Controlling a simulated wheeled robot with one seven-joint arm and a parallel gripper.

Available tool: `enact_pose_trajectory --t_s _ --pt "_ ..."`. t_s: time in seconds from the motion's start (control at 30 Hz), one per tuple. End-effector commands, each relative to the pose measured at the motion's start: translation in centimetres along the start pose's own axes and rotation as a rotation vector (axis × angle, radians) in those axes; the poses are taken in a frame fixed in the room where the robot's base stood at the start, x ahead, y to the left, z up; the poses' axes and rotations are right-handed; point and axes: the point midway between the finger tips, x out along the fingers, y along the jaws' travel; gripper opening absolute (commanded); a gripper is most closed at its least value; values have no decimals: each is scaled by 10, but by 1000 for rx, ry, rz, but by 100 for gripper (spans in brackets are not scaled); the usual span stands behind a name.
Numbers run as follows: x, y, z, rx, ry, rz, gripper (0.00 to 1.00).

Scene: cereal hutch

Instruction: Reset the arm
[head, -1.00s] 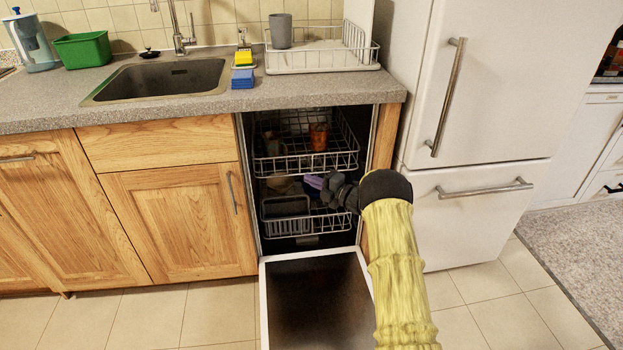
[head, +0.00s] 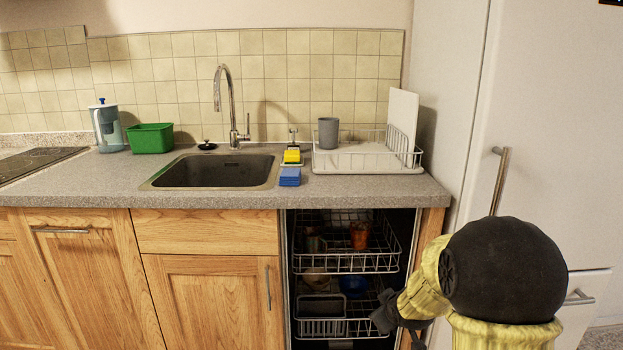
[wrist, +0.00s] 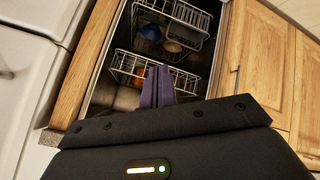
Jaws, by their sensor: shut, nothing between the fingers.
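My arm in its yellow sleeve is folded at the lower right of the head view. My gripper (wrist: 157,88) shows in the wrist view as two purple fingers, closed together with nothing between them. It points at the open dishwasher (head: 350,280) from outside. In the head view the fingers cannot be made out; only the dark wrist end shows by the dishwasher's right edge. The upper rack (head: 345,262) holds an orange cup (head: 359,235) and another dark item. The lower rack (head: 322,328) holds a blue bowl (head: 352,287), a pale bowl and a grey basket (head: 321,306).
The fridge (head: 440,110) stands close on the right, beside my arm. On the counter are a sink (head: 220,171), a dish rack (head: 365,160) with a grey cup (head: 328,133), sponges (head: 290,176), a green tub (head: 150,136) and a water jug (head: 107,127).

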Motion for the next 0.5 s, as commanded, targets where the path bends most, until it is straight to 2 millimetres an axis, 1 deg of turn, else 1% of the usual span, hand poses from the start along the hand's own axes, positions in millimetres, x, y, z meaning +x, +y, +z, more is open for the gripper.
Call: enact_pose_trajectory --t_s 0.03,0.1,0.2,0.3,0.5 --pt "-21 -13 15 72 -59 -22 0" --pt "-46 -32 37 173 -147 -52 0" --pt "-77 -58 66 297 -257 -88 0" --pt "-104 -80 90 393 -348 -117 0" --pt "-149 -119 128 544 -500 -160 0"
